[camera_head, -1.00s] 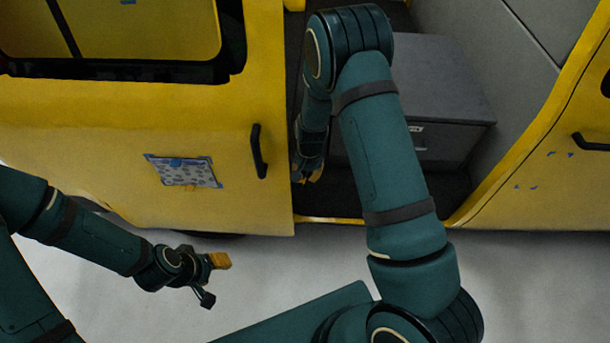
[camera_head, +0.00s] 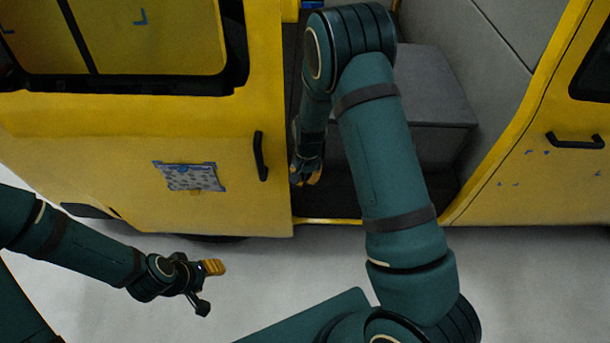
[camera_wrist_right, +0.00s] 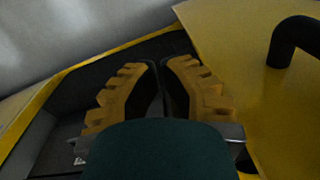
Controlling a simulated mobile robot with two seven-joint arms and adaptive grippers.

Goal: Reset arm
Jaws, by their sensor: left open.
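My left arm comes in from the left in the head view. Its gripper (camera_head: 207,287) is open and empty over the pale floor, in front of the yellow van door. My right arm reaches up and folds at the elbow, with its gripper (camera_head: 307,178) pointing down at the van's doorway beside the door's edge. In the right wrist view the yellow fingers (camera_wrist_right: 163,82) are close together with only a thin dark gap, and nothing shows between them. A dark green part of my own wrist hides the finger bases.
The yellow van door (camera_head: 110,140) has a black handle (camera_head: 260,156) and a patterned, blue-taped patch (camera_head: 190,177). A grey box (camera_head: 430,95) stands inside the doorway. The right yellow panel (camera_head: 540,180) has another black handle (camera_head: 575,141). The pale floor (camera_head: 520,290) at front right is clear.

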